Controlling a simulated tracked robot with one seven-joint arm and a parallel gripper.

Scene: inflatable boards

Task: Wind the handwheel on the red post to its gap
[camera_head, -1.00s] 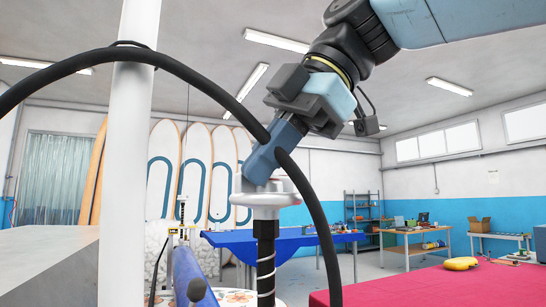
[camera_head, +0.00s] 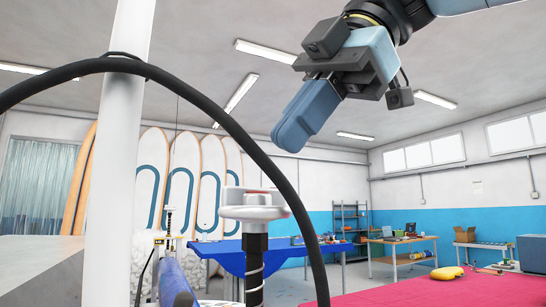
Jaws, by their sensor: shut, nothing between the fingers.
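The pale grey handwheel (camera_head: 253,212) sits level on top of a dark upright post (camera_head: 256,270) with a white spiral line around it. A knob-like part rises from the wheel's left side, and a little red shows near its top. The post's visible part looks black, not red; its lower end is out of the frame. I cannot make out a gap on the wheel. My gripper (camera_head: 293,142) is shut and empty. It hangs tilted above and to the right of the wheel, clear of it.
A blue-draped table (camera_head: 285,252) stands behind the post. A red-topped surface (camera_head: 400,290) with a yellow object (camera_head: 446,273) lies at right. Surfboards (camera_head: 185,175) lean at the back wall. The air around my gripper looks free.

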